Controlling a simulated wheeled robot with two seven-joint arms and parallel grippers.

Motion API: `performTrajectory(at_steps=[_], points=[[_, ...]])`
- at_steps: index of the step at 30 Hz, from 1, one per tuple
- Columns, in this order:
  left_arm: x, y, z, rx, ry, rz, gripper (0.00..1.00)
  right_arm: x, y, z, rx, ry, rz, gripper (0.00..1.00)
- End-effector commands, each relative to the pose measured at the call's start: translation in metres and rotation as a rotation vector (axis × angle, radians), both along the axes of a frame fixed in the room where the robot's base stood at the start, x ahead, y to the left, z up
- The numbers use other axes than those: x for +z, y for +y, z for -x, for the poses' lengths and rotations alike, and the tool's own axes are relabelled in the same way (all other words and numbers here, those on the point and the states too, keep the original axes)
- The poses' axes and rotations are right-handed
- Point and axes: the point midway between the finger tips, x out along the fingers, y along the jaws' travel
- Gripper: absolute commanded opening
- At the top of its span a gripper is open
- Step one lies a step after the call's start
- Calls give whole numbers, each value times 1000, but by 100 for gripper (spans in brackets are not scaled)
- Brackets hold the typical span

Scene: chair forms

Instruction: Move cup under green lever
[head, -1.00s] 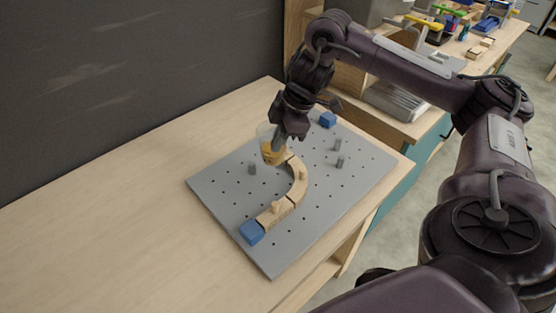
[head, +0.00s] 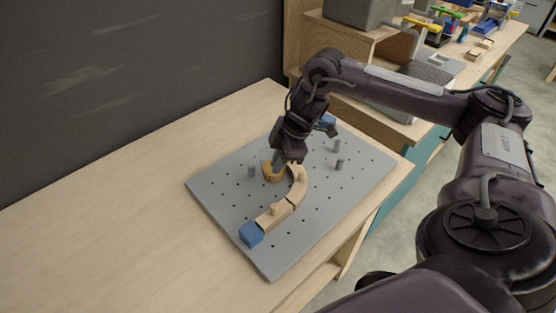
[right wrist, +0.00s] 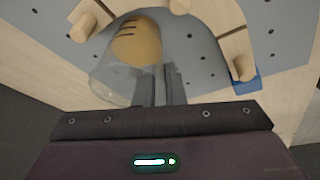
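A clear cup (right wrist: 112,75) with an orange-yellow piece inside shows in the right wrist view. In the head view the cup (head: 270,173) is low at the grey pegboard, beside the curved wooden pieces; I cannot tell whether it touches the board. My right gripper (head: 278,164) reaches down to it. Its two fingers (right wrist: 160,86) are close together at the cup's side, one seen through the clear wall, so they pinch the wall. A green lever-like bar (head: 447,11) shows far off on the back bench. My left gripper is not in view.
The grey pegboard (head: 225,195) bears a wooden curve (head: 275,215), a blue block (head: 251,234) and grey pegs (head: 340,164). Another blue block (head: 328,119) is partly hidden by my gripper. The table (head: 110,200) is bare at left. Shelves stand at the back right.

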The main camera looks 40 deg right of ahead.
Motion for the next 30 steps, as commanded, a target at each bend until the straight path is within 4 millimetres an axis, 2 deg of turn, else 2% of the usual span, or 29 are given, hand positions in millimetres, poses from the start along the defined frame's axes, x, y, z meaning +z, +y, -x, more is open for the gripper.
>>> performTrajectory(at_steps=[1, 3, 14, 17, 23, 25, 30], points=[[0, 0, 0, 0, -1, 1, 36, 0, 0, 0, 0, 0, 0, 17], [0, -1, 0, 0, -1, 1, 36, 0, 0, 0, 0, 0, 0, 24], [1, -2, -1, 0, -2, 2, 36, 6, -1, 0, 1, -2, 0, 24], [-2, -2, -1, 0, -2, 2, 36, 18, -4, 2, 0, -4, 0, 24], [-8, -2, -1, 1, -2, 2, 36, 59, -16, 11, -1, -6, -1, 24], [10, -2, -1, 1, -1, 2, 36, 83, -21, 15, -3, -4, 2, 24], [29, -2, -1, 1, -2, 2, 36, 107, -28, 21, 0, -1, 0, 24]])
